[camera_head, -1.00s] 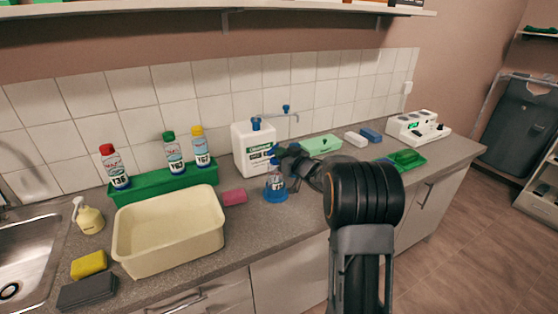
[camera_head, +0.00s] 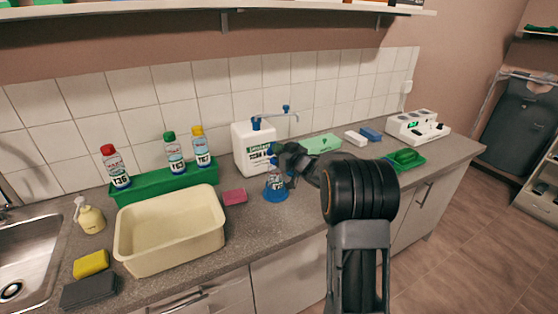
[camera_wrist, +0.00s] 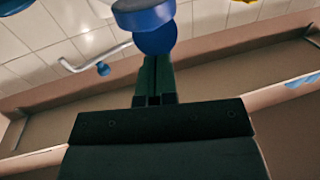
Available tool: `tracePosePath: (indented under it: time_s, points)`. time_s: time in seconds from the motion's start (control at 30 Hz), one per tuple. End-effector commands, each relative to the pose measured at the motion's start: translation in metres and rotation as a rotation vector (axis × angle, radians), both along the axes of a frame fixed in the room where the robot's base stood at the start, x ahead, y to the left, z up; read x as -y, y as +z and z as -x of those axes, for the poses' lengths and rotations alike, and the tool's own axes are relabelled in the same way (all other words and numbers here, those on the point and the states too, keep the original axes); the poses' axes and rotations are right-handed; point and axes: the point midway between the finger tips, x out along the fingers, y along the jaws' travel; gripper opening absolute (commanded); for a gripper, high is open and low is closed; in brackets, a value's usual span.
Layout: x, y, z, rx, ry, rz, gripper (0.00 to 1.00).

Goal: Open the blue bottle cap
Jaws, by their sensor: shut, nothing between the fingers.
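The blue bottle (camera_head: 273,192), with a white label and a wide blue base, stands upright on the counter in the head view, its top partly hidden behind my gripper (camera_head: 281,162). In the wrist view my gripper (camera_wrist: 157,70) is shut and empty, its dark fingers together. A rounded blue piece (camera_wrist: 155,41), apparently the bottle's cap, is right at the fingertips, under a wider blue-grey disc (camera_wrist: 144,17). I cannot tell whether the fingers touch it or whether the cap is open.
A white canister (camera_head: 250,148) stands close behind the bottle. A green rack (camera_head: 140,188) with several bottles is farther left.

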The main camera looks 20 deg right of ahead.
Motion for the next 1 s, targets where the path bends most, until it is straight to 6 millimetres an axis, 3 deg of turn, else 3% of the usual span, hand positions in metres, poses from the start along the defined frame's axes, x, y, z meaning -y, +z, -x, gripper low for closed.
tracePosePath:
  time_s: [1.0]
  points:
    - [-0.005,0.007,-0.015,0.0,0.001,-0.001,0.0]
